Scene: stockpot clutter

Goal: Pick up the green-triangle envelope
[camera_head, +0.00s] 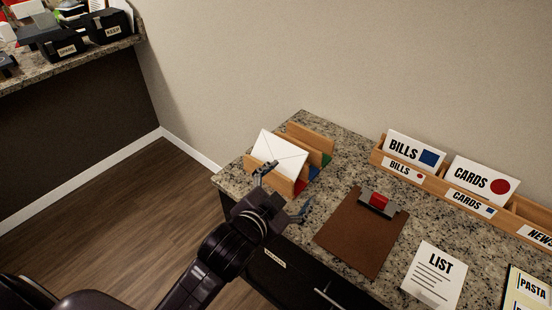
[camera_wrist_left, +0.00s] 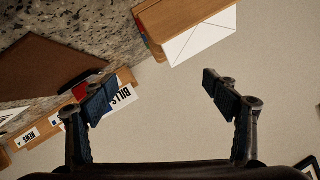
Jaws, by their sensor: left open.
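A white envelope (camera_head: 278,153) stands in a wooden sorter (camera_head: 311,138) at the counter's left corner, its plain flap side facing me. It also shows at the top of the left wrist view (camera_wrist_left: 201,43), apart from the fingers. I cannot see a green triangle on it. Coloured patches of blue, red and green show low in the sorter's slots. My left gripper (camera_head: 284,189) is open and empty, in front of the sorter in the head view. In the left wrist view its fingers (camera_wrist_left: 160,93) are spread wide with nothing between them. My right gripper is not in view.
A brown clipboard (camera_head: 362,232) with a red clip lies right of the sorter. A wooden rack (camera_head: 432,185) holds BILLS and CARDS cards along the wall. A second counter (camera_head: 75,65) with black bins stands far left.

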